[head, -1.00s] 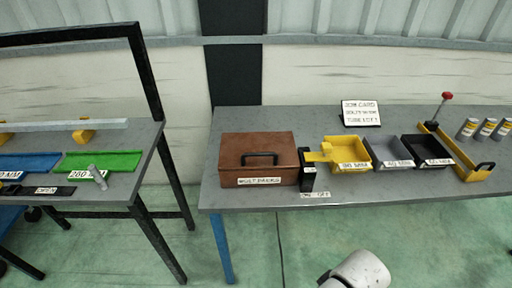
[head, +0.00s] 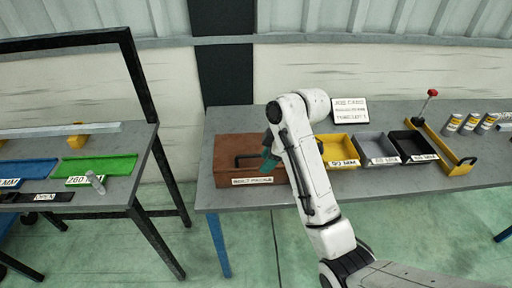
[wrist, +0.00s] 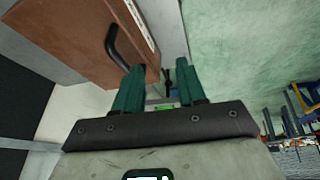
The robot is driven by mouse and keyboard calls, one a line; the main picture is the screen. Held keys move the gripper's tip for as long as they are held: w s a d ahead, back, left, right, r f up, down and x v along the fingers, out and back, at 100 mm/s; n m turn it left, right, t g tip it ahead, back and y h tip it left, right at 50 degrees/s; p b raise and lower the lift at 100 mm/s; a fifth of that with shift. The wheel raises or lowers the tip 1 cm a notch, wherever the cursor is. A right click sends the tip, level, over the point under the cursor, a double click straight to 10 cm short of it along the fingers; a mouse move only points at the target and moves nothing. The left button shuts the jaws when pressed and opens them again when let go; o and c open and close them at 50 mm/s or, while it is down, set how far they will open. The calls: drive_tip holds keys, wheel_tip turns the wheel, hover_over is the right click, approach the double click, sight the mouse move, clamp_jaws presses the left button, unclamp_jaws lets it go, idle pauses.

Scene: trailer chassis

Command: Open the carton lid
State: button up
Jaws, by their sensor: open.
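The carton is a brown box (head: 228,158) with a black handle and a label reading "BOLT PACKS". It stands on the left part of the grey bench, and its lid is down. My gripper (head: 268,160) is at the box's right side, in front of the handle's right end. In the wrist view the green fingers (wrist: 156,82) are spread apart with nothing between them. The black handle (wrist: 118,47) lies just beyond the left fingertip; whether they touch I cannot tell. The brown box (wrist: 85,30) fills the upper left there. My arm hides the box's right end in the head view.
On the grey bench (head: 290,192) a yellow tray (head: 338,147), a grey tray (head: 374,144) and a black tray (head: 413,142) stand right of my arm. A sign (head: 349,109) stands behind them. Several cans are farther right. Another table with blue and green trays (head: 102,168) is at left.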

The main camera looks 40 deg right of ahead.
drive_tip(key=n, duration=0.2)
approach(253, 155)
drive_tip(key=shift+t, duration=0.3)
drive_tip(key=x, duration=0.4)
drive_tip(key=p+x, duration=0.1)
drive_tip(key=x, duration=0.3)
drive_tip(key=shift+s+p, duration=0.25)
drive_tip(key=shift+p, duration=0.05)
clamp_jaws()
